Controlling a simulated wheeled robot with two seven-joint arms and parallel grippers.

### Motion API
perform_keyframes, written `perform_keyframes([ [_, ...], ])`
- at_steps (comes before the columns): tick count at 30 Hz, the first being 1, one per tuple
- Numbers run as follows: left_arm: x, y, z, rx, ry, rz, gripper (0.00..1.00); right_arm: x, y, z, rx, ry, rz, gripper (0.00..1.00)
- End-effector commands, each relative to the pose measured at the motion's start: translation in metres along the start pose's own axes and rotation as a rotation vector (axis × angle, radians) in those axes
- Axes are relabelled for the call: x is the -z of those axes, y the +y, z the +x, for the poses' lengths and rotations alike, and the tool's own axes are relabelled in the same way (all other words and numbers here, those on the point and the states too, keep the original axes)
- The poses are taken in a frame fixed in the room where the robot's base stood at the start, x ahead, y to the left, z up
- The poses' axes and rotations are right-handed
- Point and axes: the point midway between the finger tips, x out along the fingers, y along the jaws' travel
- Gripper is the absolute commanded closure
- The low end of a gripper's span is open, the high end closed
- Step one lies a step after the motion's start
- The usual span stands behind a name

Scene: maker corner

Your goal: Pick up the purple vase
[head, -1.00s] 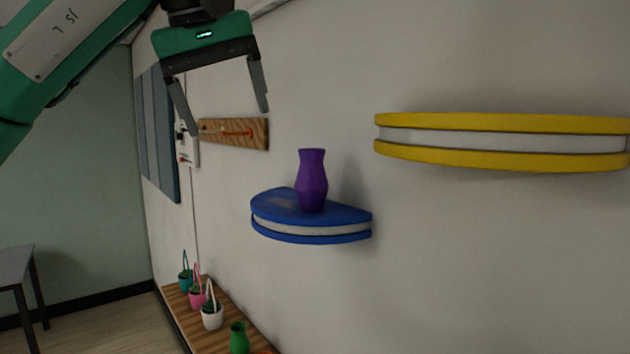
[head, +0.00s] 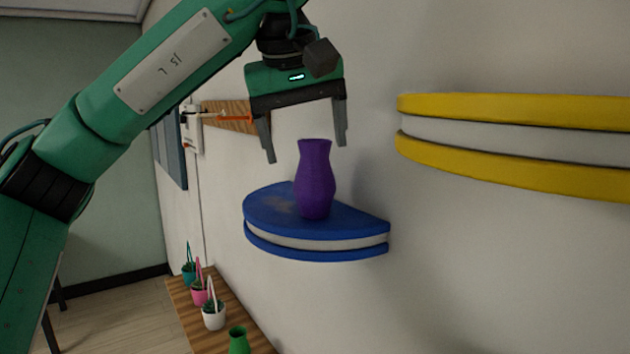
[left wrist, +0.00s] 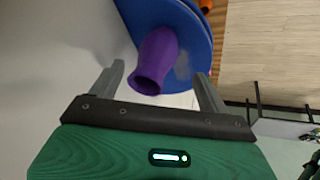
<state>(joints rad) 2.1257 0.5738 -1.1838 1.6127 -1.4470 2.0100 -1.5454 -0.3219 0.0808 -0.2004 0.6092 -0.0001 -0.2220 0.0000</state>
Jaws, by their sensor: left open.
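The purple vase (head: 314,182) stands upright on a blue half-round wall shelf (head: 270,222) in the head view. My left gripper (head: 306,154) points down with its fingers spread, close above the vase's mouth. In the left wrist view the vase (left wrist: 156,62) shows between and beyond the two open fingers, its mouth facing the camera, with the blue shelf (left wrist: 195,35) behind it. Nothing is between the fingertips that I can see as held. My right gripper is in neither view.
A yellow and white shelf (head: 520,150) juts from the wall at the right. A wooden board (head: 235,115) hangs behind the left gripper. The wall is close behind the blue shelf.

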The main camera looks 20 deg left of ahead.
Motion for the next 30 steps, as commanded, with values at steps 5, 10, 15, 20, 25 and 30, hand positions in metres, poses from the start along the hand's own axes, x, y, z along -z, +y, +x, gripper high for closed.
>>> perform_keyframes([
  [5, 0.0, 0.0, 0.016, 0.0, -0.001, 0.0, 0.21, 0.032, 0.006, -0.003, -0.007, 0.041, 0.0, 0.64],
  [10, 0.0, 0.0, 0.022, -0.001, 0.0, 0.0, 0.21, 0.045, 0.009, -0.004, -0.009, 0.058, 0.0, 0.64],
  [15, 0.0, 0.001, 0.031, 0.0, -0.003, 0.001, 0.21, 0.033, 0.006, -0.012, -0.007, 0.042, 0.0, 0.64],
  [20, 0.0, 0.002, 0.046, 0.001, -0.003, 0.001, 0.21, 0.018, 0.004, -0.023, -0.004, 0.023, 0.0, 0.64],
  [25, 0.0, 0.001, 0.064, 0.002, -0.002, 0.0, 0.21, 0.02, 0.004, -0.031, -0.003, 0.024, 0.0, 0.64],
  [30, -0.001, 0.001, 0.072, -0.001, 0.0, -0.001, 0.21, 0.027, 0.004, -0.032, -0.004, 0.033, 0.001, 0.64],
])
